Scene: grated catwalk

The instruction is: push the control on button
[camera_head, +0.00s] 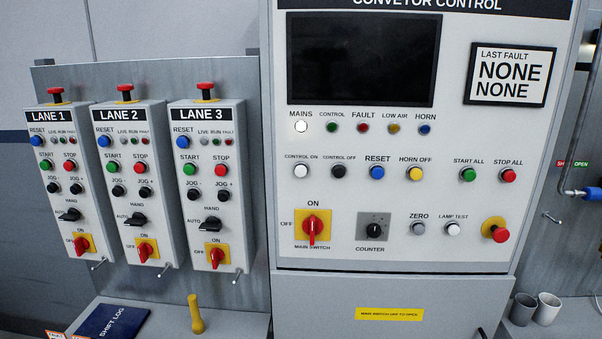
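The control on button is a white round push button (301,172) under the label CONTROL ON, at the left end of the middle button row on the conveyor control cabinet (400,260). A black CONTROL OFF button (339,172) is just right of it. The white MAINS lamp (301,126) above looks lit. The green CONTROL lamp (332,127) looks dark. The red main switch (312,227) below has its handle vertical, at ON. Neither of my grippers is in view.
Three lane boxes (62,190) with red top buttons hang left of the cabinet. Below them a shelf holds a blue shift log (112,321) and a yellow handled object (196,314). Cups (547,308) stand lower right. The space before the button is clear.

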